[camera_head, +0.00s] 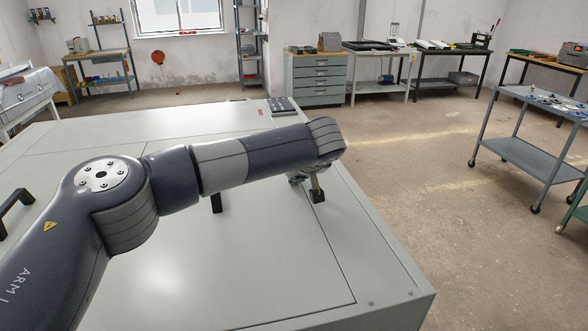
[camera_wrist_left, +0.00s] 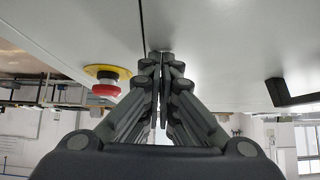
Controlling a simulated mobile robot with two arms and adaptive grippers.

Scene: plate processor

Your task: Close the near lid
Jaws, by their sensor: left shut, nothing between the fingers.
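The near lid (camera_head: 270,265) is a broad pale grey panel on top of the machine. It looks flat and level with the surface around it, with a thin seam along its right side. A black handle (camera_head: 216,203) on it is partly hidden behind my left arm. My left gripper (camera_head: 318,194) points down near the lid's right edge, shut and empty. In the left wrist view the shut fingers (camera_wrist_left: 163,62) meet close to a grey panel and its seam; I cannot tell whether they touch it. A black handle (camera_wrist_left: 290,94) shows right of them. My right gripper is out of view.
A red and yellow emergency button (camera_wrist_left: 107,82) is left of the fingers in the wrist view. Another black handle (camera_head: 15,208) is at the left. A small dark panel (camera_head: 282,104) sits at the machine's far edge. The floor (camera_head: 440,210) right of the machine is clear.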

